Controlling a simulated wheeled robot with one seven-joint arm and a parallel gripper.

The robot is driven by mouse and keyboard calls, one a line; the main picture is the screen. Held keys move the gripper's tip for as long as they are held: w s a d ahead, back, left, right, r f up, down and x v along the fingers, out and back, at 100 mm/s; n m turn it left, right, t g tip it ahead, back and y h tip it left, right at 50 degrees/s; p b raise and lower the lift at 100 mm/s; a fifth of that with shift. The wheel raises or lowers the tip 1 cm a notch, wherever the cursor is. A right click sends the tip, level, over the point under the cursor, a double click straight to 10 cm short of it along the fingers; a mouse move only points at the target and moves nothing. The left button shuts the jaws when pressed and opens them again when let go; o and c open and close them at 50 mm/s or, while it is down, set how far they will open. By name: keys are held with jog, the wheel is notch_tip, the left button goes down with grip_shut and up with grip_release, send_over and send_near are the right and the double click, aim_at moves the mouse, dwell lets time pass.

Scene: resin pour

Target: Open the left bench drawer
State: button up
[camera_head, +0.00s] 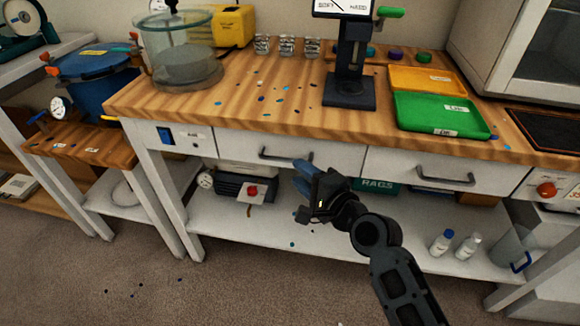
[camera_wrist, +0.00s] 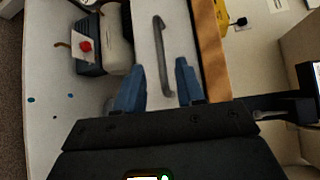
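The left bench drawer (camera_head: 236,149) is a white front under the wooden bench top, and it looks shut. Its dark bar handle (camera_head: 285,155) runs across the front. My gripper (camera_head: 302,176) is just below and in front of the handle's right end. In the wrist view the handle (camera_wrist: 162,55) stands upright in the picture on the drawer front (camera_wrist: 145,40). Its near end lies between the two blue fingers of my gripper (camera_wrist: 158,82). The fingers are open with a wide gap, and neither visibly touches the handle.
The right drawer (camera_head: 400,165) has a similar handle (camera_head: 443,181). Below, the shelf (camera_head: 230,215) holds a pump with a red button (camera_head: 240,188), a green RAGS box (camera_head: 376,186) and two small bottles (camera_head: 454,244). The wooden bench top (camera_head: 230,115) overhangs the drawers. Floor in front is open.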

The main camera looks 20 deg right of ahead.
aim_at(284, 161)
jog(key=x, duration=0.6)
jog(key=shift+w+a, duration=0.1)
jog(key=shift+w, duration=0.2)
jog(key=shift+f, duration=0.1)
jog(key=shift+c, duration=0.3)
grip_shut()
